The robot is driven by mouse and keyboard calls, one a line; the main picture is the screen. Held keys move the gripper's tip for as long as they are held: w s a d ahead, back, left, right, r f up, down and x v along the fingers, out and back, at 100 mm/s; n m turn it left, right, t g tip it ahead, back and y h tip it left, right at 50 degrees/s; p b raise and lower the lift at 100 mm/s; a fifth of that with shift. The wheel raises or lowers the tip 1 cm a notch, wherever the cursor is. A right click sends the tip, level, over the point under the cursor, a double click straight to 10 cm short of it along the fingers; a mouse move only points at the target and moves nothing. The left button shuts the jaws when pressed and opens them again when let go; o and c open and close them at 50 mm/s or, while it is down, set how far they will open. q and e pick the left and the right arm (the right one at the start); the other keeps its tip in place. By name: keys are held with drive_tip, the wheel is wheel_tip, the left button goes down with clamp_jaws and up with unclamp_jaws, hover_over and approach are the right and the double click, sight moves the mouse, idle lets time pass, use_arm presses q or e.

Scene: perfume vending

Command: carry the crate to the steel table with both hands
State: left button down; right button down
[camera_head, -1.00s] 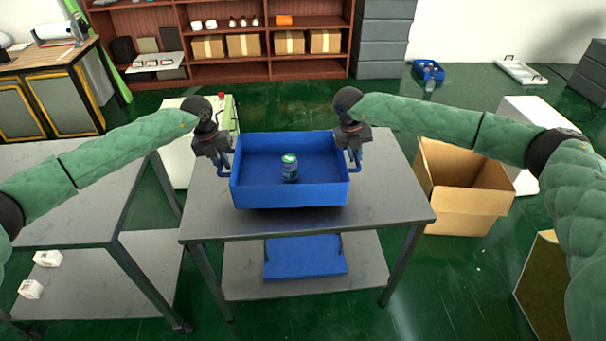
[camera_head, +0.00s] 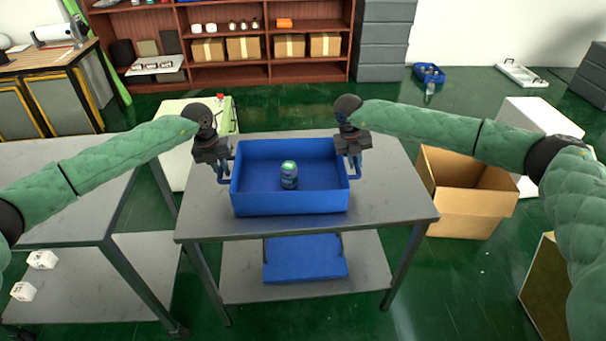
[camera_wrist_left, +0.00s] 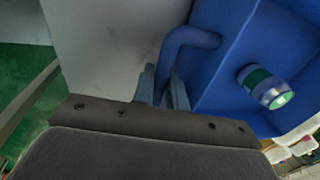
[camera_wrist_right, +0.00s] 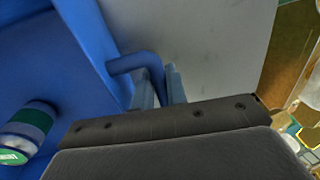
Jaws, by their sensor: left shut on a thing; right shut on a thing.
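The blue crate (camera_head: 260,203) is level over the middle of the steel table (camera_head: 392,207); whether its base touches the top I cannot tell. A small jar (camera_head: 289,178) with a green and white lid stands upright inside. My left gripper (camera_head: 223,170) is shut on the crate's left handle, a blue bar that also shows in the left wrist view (camera_wrist_left: 185,40). My right gripper (camera_head: 354,166) is shut on the right handle, seen in the right wrist view (camera_wrist_right: 130,63). Both grippers are at the crate's sides.
A blue tray (camera_head: 305,262) lies on the table's lower shelf. Another grey table (camera_head: 60,200) stands at the left. An open cardboard box (camera_head: 465,210) is on the floor at the right. A pale cabinet (camera_head: 178,125) stands behind the table. Bare tabletop surrounds the crate.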

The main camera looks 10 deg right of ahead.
use_arm(q)
drive_tip(key=c, duration=1.4)
unclamp_jaws()
use_arm(e)
drive_tip(key=c, duration=1.4)
unclamp_jaws()
use_arm(q)
wheel_tip(320, 180, up, 12)
drive_tip(key=a, duration=0.2)
drive_tip(key=shift+a+f, duration=0.15)
use_arm(e)
drive_tip(key=v, duration=1.2)
drive_tip(key=shift+f, duration=0.1)
